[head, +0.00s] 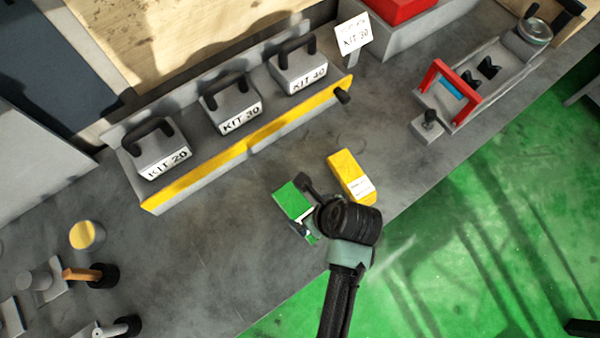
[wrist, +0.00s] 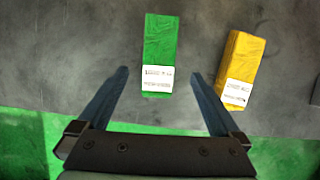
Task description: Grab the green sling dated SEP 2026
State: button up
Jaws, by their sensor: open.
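A green sling (head: 291,198), a folded block shape with a white label, lies on the grey bench; in the wrist view the green sling (wrist: 160,50) lies ahead, between the lines of the two fingers. Its label is too small to read for a date. A yellow sling (head: 347,172) of similar shape lies to its right, also with a white label; it shows in the wrist view (wrist: 240,58) beyond the right finger. My gripper (wrist: 158,85) is open and empty, with the green sling's label end between its fingertips. In the head view my arm hides part of the green sling.
A rack with a yellow front edge (head: 250,143) holds kit blocks (head: 232,103) behind the slings. A red frame fixture (head: 447,92) stands at the right. A yellow-topped cylinder (head: 86,235) and handled tools (head: 84,274) stand at the left. The bench's front edge runs beneath my arm.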

aim_at(300, 208)
jog(key=x, duration=0.5)
jog(key=shift+w+a+f, duration=0.1)
jog(key=shift+x, duration=2.55)
jog(key=c, duration=1.6)
